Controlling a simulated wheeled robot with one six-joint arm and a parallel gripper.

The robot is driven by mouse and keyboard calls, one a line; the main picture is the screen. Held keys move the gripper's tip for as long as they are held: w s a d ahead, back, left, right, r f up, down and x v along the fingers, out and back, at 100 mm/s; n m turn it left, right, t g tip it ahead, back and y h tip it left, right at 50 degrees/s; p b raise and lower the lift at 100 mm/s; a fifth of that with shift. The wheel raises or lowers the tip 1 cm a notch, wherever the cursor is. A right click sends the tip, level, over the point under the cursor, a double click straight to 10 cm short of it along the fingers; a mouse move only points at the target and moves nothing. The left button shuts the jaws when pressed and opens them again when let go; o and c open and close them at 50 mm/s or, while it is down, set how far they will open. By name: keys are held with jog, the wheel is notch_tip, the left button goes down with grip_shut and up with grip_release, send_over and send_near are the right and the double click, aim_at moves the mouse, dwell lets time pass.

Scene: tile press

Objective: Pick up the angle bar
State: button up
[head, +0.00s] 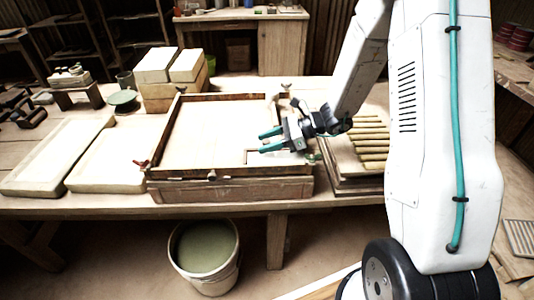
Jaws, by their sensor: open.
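A shallow square wooden press frame (230,190) stands on the table, filled with a pale flat surface. Brown, rusty-looking bars edge it. One runs along the front rim (190,174), with a small catch near its middle. I cannot tell for certain which bar is the angle bar. My gripper (269,140) has two teal fingers, spread apart, pointing left over the right part of the frame. Nothing shows between them. My wrist hides part of the frame's right side. I cannot tell how high the fingers are above the surface.
Pale slabs (108,165) lie left of the frame. Slatted boards (370,150) lie to the right, close to my arm. A bucket (205,255) stands on the floor before the table.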

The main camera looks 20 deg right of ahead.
jog(key=shift+a, duration=0.2)
grip_shut()
